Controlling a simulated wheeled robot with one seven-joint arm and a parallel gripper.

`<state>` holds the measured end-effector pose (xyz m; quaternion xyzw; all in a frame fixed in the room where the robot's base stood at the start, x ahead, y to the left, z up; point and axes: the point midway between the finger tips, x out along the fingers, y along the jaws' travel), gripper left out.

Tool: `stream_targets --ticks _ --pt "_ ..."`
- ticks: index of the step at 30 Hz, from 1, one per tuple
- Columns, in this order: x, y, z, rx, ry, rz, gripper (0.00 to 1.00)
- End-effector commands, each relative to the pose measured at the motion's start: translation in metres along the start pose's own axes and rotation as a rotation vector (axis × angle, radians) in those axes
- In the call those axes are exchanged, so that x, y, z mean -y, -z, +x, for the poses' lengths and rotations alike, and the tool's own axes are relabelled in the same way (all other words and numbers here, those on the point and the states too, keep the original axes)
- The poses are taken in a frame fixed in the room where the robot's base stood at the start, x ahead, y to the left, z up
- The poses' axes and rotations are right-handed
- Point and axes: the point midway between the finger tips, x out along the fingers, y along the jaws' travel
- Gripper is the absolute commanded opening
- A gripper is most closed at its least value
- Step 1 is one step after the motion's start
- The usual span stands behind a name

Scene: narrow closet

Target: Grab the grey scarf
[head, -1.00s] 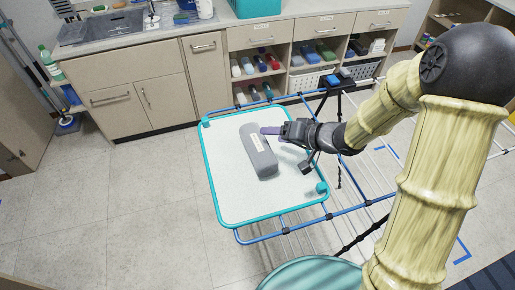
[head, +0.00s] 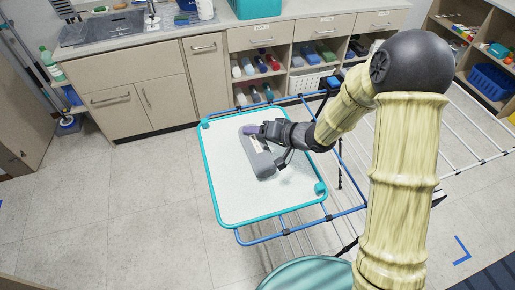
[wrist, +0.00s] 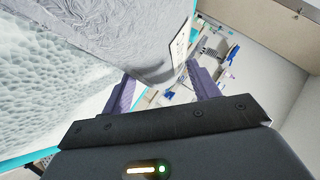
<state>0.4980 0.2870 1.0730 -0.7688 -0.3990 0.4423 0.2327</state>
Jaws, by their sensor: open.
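The grey scarf (head: 259,160) is a long rolled bundle with a pale label. It lies on a white board with a teal rim (head: 216,201). My gripper (head: 258,130) is open at the scarf's far end, just over or beside it in the head view. In the wrist view, the scarf (wrist: 125,38) fills the upper left and middle, with its labelled end close to the purple fingers of my gripper (wrist: 160,76). The scarf's end reaches toward the gap between the fingers. I cannot tell whether they touch it.
The board rests on a blue-framed drying rack (head: 283,231). A teal rounded object (head: 305,274) stands in front. Cabinets and open cubbies with bottles (head: 260,65) line the back. The floor at left (head: 110,200) is clear.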

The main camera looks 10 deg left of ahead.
Motion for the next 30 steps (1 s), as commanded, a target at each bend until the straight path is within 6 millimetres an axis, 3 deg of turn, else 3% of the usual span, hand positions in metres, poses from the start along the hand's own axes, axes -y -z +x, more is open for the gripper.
stream_targets --ticks 15,18,20,30 --pt "-0.0005 -0.0063 0.0028 0.014 -0.002 0.004 0.63" --pt "-0.0008 -0.0066 0.0028 0.014 -0.002 0.004 0.4" --pt "-0.0011 -0.0067 0.0028 0.015 -0.003 0.004 0.31" --pt "-0.0001 -0.0045 0.0015 0.012 -0.004 0.004 0.31"
